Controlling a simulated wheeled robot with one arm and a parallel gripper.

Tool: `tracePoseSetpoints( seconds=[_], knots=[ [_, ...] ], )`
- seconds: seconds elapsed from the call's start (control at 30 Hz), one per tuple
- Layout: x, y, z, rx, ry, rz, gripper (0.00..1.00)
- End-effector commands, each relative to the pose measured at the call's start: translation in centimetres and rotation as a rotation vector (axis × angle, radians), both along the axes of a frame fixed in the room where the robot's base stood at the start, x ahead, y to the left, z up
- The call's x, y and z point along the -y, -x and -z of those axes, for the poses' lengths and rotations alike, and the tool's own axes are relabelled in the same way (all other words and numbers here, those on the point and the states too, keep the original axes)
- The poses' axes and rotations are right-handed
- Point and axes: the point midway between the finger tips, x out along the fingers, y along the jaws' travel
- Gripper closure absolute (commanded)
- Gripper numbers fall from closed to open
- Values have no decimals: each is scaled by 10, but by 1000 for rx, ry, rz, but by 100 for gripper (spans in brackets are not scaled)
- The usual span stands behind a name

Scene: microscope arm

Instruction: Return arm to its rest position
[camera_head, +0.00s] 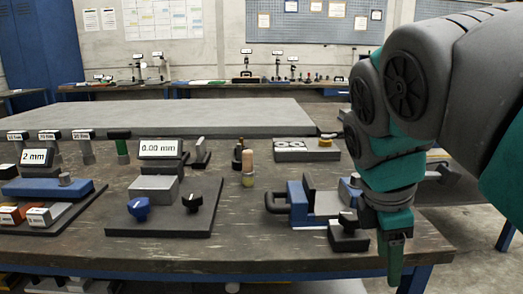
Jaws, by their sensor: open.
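My arm comes in from the upper right, dark grey with green joints, and bends downward. My gripper (394,266) points straight down at the right end of the workbench (330,262), in front of its near right corner. The green fingers overlap each other in this view, so the gap between them is hard to see. Nothing shows held in it. A blue vise-like device (298,201) and a small dark block with a black knob (348,232) stand just left of the gripper. The arm hides part of the bench's right end.
A black plate (165,222) carries a blue knob (139,208), a black knob (192,201) and a 0.00 mm display (160,149). A 2 mm display (36,158) stands at left. A wooden-handled tool (248,163) stands mid-bench.

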Motion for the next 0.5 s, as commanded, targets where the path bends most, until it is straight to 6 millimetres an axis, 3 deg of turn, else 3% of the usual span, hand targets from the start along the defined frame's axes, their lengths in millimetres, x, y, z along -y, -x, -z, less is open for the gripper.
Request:
tracePoseSetpoints(
  seconds=[0.03,0.3,0.5],
  knots=[
    [-2,12,21,-8,-22,102,43],
    [-23,74,120,-8,-131,746,43],
    [-38,122,178,-22,-157,1196,43]
  ],
)
